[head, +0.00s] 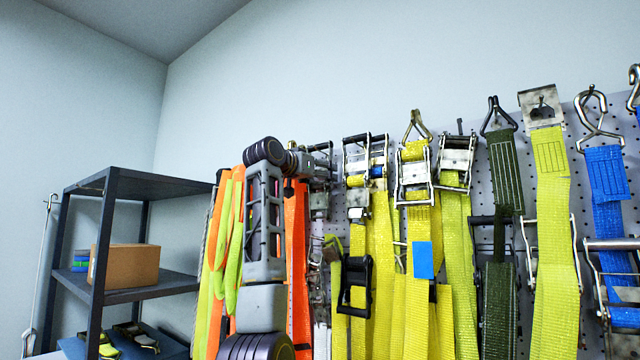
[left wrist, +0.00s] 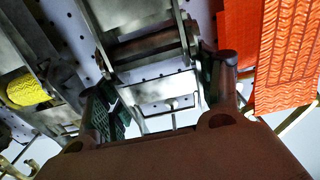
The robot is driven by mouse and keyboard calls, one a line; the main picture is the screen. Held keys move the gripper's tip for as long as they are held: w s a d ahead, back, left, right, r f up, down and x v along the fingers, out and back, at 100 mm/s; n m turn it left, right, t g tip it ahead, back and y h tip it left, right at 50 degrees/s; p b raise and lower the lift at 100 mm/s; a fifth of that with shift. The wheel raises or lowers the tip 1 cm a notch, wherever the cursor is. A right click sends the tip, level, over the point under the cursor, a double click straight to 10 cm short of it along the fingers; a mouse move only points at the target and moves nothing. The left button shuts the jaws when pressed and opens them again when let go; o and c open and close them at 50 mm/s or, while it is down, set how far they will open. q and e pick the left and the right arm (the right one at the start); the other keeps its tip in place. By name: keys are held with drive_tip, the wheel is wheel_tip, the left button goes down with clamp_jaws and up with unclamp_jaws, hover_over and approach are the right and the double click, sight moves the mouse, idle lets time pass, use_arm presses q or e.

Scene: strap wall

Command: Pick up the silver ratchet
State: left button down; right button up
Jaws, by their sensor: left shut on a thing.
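The silver ratchet (head: 320,160) hangs high on the pegboard wall, left of the yellow straps, partly hidden by my left gripper. My left gripper (head: 304,160) reaches it from the left. In the left wrist view, the ratchet's metal frame and dark cross bar (left wrist: 150,46) lie at the fingertips. The two dark fingers of my left gripper (left wrist: 162,92) are on either side of the metal frame, shut on it. The ratchet still looks to be against the wall. My right gripper is not in view.
Orange straps (head: 297,265) hang just left of the ratchet. Yellow straps with buckles (head: 415,180) hang close on its right. A dark shelf (head: 150,186) with a cardboard box (head: 125,265) stands at the left. The space above the wall's hooks is clear.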

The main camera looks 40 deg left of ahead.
use_arm(q)
drive_tip(key=shift+r, duration=0.2)
drive_tip(key=shift+s+r, duration=0.1)
drive_tip(key=shift+r, duration=1.55)
drive_tip(key=shift+s+b, duration=0.3)
drive_tip(key=shift+s, duration=0.2)
drive_tip(key=s+d+b, duration=0.2)
drive_tip(key=s+b, duration=0.2)
drive_tip(key=s, duration=1.2)
drive_tip(key=shift+s+b, duration=0.4)
